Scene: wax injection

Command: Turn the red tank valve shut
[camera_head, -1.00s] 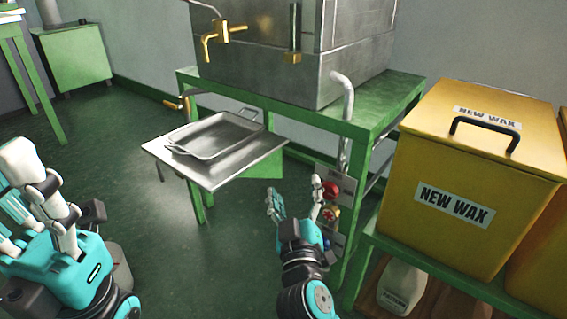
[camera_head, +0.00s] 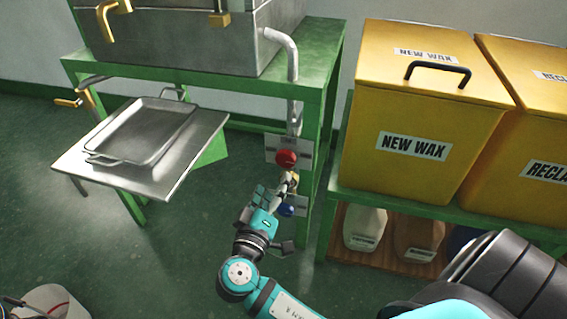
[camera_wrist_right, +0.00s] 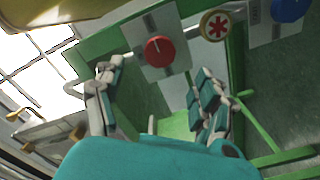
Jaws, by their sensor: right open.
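The red tank valve (camera_head: 286,159) is a round red knob on a light plate at the green stand's leg, below the bent pipe. It also shows in the right wrist view (camera_wrist_right: 159,51). My right gripper (camera_head: 274,189) is open and just below the red knob in the head view. In the right wrist view my right gripper (camera_wrist_right: 155,76) has its fingers spread wide, and the red knob appears ahead between them, apart from both. Nothing is held. My left gripper is not clearly in view.
A metal tray (camera_head: 150,130) rests on a shelf to the left. Yellow wax bins (camera_head: 400,120) stand on the right.

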